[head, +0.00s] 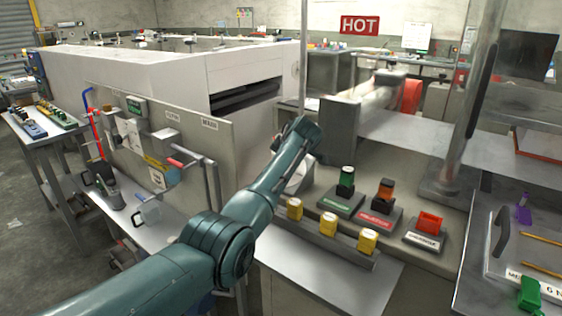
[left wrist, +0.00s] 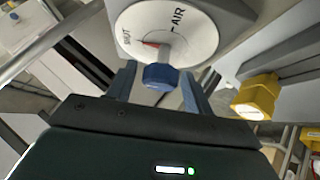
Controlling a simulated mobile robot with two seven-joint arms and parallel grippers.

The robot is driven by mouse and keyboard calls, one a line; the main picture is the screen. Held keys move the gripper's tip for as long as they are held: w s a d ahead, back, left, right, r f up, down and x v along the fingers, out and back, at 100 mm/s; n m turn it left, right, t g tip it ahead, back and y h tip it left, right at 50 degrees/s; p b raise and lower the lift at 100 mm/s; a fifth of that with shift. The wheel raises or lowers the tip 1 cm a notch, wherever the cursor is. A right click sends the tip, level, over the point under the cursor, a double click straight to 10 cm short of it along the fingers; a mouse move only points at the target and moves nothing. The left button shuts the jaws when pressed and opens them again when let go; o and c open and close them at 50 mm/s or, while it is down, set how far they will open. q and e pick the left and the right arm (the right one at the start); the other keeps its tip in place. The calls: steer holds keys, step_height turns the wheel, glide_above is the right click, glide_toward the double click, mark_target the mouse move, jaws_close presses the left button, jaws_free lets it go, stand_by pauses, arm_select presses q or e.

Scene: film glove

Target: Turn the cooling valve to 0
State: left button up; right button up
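A round white dial (left wrist: 150,22) with the words AIR and SHUT shows at the top of the left wrist view. A blue knob (left wrist: 160,77) on a pale stem stands out from it, and a small red mark shows beside the stem. My left gripper (left wrist: 159,80) is open, with one finger on each side of the knob and small gaps visible. In the head view the white dial (head: 301,175) is mostly hidden behind my left arm, and the fingertips cannot be made out. No 0 mark is readable. My right gripper is not in view.
Yellow blocks (head: 331,224) stand in a row right of my left arm. A panel with handles (head: 215,150) stands left of the arm. A metal post (head: 470,110) rises at right.

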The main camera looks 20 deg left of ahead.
arm_select(q)
steer(key=shift+o, duration=0.2)
steer(key=shift+r, duration=0.1)
steer(key=v, duration=1.3)
steer(key=shift+s+d, duration=0.1)
steer(key=shift+s, duration=0.05)
